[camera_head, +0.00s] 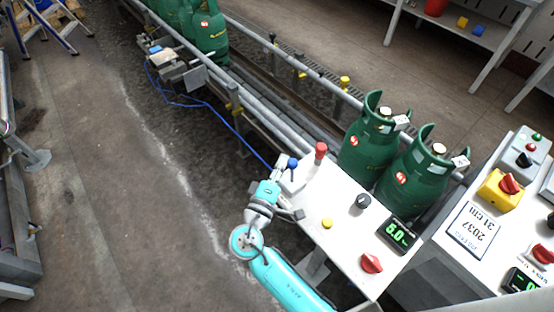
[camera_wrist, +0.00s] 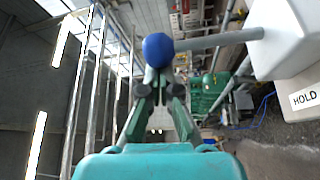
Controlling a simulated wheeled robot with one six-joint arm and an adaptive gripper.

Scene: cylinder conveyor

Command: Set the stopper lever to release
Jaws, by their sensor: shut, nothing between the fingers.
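In the wrist view the blue knob (camera_wrist: 158,50) sits on a grey rod that runs right to a white housing (camera_wrist: 285,40). My gripper (camera_head: 281,174) is beside the knob in the head view. In the wrist view its shut, empty fingers (camera_wrist: 158,76) point at the knob, their tips just below it in the picture. I cannot tell whether they touch it.
A red-topped lever (camera_head: 320,150), a black knob (camera_head: 363,201), a yellow button (camera_head: 327,223), a red knob (camera_head: 372,263) and a 5.0 display (camera_head: 398,234) are on the panel. Green gas cylinders (camera_head: 369,145) stand on the conveyor behind. Open floor (camera_head: 120,200) lies to the left.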

